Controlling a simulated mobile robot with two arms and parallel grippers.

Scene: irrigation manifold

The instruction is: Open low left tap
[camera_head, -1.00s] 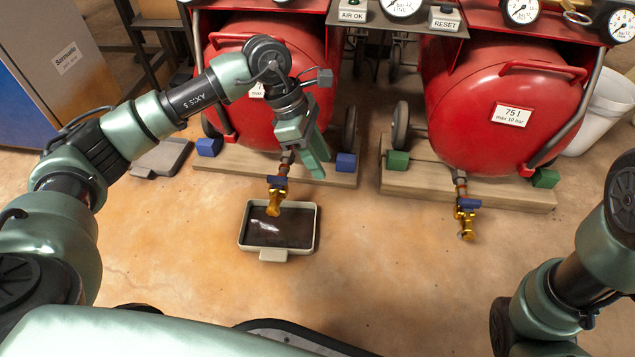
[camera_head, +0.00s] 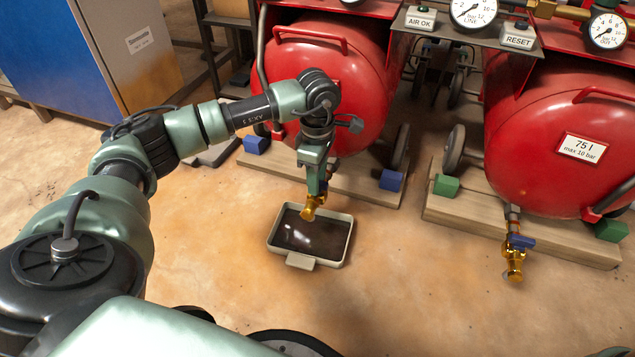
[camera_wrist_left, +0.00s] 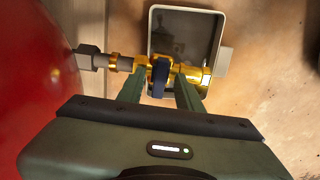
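The low left tap is a brass tap (camera_head: 311,208) under the left red tank, above a shallow tray of dark liquid. In the left wrist view its brass body (camera_wrist_left: 190,75) runs across the picture, with a blue handle (camera_wrist_left: 160,75) set crosswise to the pipe. My left gripper (camera_head: 318,186) is right at this tap and hides the handle in the head view. In the left wrist view its fingers (camera_wrist_left: 160,90) are apart, one on each side of the handle, with gaps visible. My right gripper is not in view.
The tray (camera_head: 348,238) lies on the floor below the tap. A second brass tap with a blue handle (camera_head: 521,241) hangs under the right red tank (camera_head: 545,130). Wooden bases with blue and green blocks carry the tanks. The floor in front is clear.

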